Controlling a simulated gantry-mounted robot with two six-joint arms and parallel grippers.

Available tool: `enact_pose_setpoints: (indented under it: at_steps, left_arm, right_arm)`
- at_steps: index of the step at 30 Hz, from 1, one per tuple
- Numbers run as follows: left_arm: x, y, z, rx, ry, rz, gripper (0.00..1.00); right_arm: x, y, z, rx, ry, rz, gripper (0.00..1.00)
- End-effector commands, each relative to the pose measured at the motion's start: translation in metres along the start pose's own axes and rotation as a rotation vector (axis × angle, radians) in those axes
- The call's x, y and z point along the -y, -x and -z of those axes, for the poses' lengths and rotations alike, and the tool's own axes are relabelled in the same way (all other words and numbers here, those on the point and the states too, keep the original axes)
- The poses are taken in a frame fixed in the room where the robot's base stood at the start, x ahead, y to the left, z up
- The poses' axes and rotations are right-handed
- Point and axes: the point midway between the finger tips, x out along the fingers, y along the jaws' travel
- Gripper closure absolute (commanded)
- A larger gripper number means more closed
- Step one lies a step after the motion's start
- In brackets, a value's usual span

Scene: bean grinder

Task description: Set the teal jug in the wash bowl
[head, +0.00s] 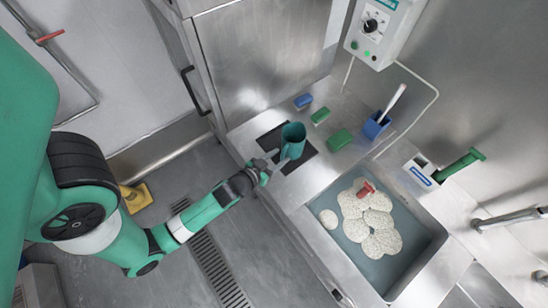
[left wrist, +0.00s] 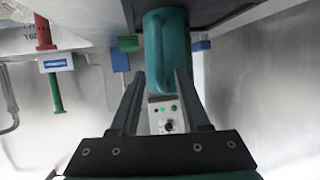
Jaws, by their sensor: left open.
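The teal jug (head: 293,140) stands on a dark mat (head: 270,141) on the steel counter, left of the sink. The wash bowl (head: 431,240) is the sunken basin at the right, holding grey-blue water and several clumps of white foam. My left gripper (head: 268,170) is open beside the jug, on its near left side. In the left wrist view, which is upside down, the jug (left wrist: 168,50) with its handle appears just past the open fingertips. I cannot tell whether the fingers touch it. My right gripper is not in view.
A blue block (head: 303,101), green blocks (head: 339,139) and a blue holder with a white-handled tool (head: 376,124) stand behind and right of the jug. A red item (head: 366,189) lies among the foam. A green-handled tool (head: 461,165) and a faucet (head: 508,219) are at the right.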

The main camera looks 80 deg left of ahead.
Motion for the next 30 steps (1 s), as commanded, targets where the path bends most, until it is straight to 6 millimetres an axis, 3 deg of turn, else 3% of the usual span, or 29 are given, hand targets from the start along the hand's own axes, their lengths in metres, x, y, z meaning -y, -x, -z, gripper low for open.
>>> enact_pose_setpoints:
  at_steps: [5, 12, 16, 21, 30]
  left_arm:
    - [-0.001, 0.022, 0.000, 0.004, -0.002, -0.002, 0.54]
    - [-0.002, 0.082, -0.003, 0.003, -0.005, -0.006, 0.54]
    - [-0.003, 0.105, -0.004, 0.005, -0.005, -0.009, 0.54]
    - [-0.001, 0.119, 0.000, 0.002, -0.002, -0.002, 0.54]
    - [0.000, 0.121, 0.002, -0.001, 0.000, 0.000, 0.54]
  right_arm:
    - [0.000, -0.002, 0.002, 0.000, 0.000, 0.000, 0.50]
    - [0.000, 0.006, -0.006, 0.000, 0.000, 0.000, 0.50]
    - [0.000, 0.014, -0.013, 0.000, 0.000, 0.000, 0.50]
    - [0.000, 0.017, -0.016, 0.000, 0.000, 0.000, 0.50]
    - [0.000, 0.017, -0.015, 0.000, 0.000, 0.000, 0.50]
